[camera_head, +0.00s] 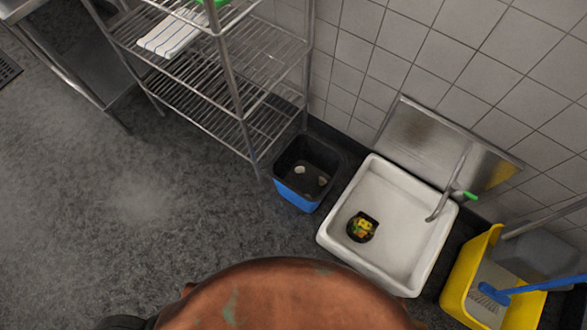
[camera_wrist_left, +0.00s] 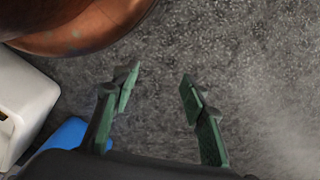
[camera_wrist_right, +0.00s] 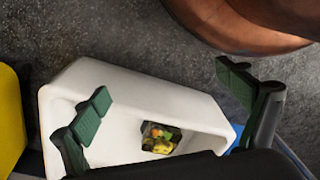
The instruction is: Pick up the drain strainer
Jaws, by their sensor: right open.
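The drain strainer (camera_head: 362,226) is a small dark basket with yellow, green and orange scraps in it. It sits on the floor of the white sink (camera_head: 388,192), towards the sink's near left side. It also shows in the right wrist view (camera_wrist_right: 160,138), beyond and between my fingers. My right gripper (camera_wrist_right: 168,85) is open and empty, apart from the strainer and over the sink side. My left gripper (camera_wrist_left: 158,85) is open and empty above the grey floor. Neither gripper shows in the head view.
A blue bin (camera_head: 300,190) with a dark inside stands left of the sink. A yellow mop bucket (camera_head: 468,268) with a blue brush (camera_head: 495,291) is on the right. A faucet (camera_head: 450,188) rises at the sink's right side. A wire shelf (camera_head: 225,75) stands behind the bin. Open floor lies left.

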